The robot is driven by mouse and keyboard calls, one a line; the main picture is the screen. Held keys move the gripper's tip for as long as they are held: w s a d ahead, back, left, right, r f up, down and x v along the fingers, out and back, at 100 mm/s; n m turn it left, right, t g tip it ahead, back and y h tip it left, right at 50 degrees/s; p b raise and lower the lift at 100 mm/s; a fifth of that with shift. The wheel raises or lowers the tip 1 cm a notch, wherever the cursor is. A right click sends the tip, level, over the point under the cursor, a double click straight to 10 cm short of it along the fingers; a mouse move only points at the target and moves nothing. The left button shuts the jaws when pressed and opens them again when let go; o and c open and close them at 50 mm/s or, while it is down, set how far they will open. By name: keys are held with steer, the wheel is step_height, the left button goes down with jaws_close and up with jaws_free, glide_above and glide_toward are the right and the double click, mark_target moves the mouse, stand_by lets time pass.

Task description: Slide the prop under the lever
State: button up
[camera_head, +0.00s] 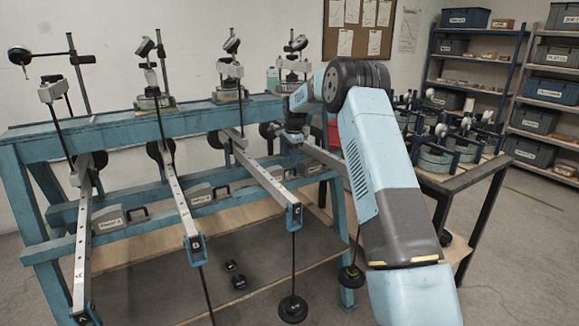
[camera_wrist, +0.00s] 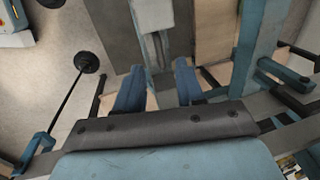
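Several pale lever bars stick out from a blue frame (camera_head: 120,134), among them lever A (camera_head: 81,255), lever B (camera_head: 180,203) and lever C (camera_head: 265,181). Grey labelled blocks with handles, such as one at the left (camera_head: 108,220) and one in the middle (camera_head: 201,193), sit on the lower rail; I cannot tell which one is the prop. In the wrist view the two blue fingers of my gripper (camera_wrist: 158,72) stand apart. A pale grey piece (camera_wrist: 152,15) shows beyond and between them; contact cannot be told.
Round weights hang on rods from the levers, one (camera_head: 293,308) low in front and another (camera_head: 351,278) near my arm. Two small black weights (camera_head: 236,275) lie on the dark mat. A cart (camera_head: 455,180) with instruments stands at the right, with shelves (camera_head: 545,120) behind.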

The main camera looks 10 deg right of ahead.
mark_target(289, 169)
steer(key=shift+w+a+f, duration=0.1)
steer(key=shift+w+f, duration=0.05)
steer(key=shift+f, duration=0.75)
steer(key=shift+w+f, duration=0.2)
steer(key=shift+f, duration=0.75)
steer(key=shift+w+a+f, duration=0.1)
steer(key=shift+w+f, duration=0.05)
steer(key=shift+f, duration=0.75)
jaws_close()
steer(key=shift+r, duration=0.1)
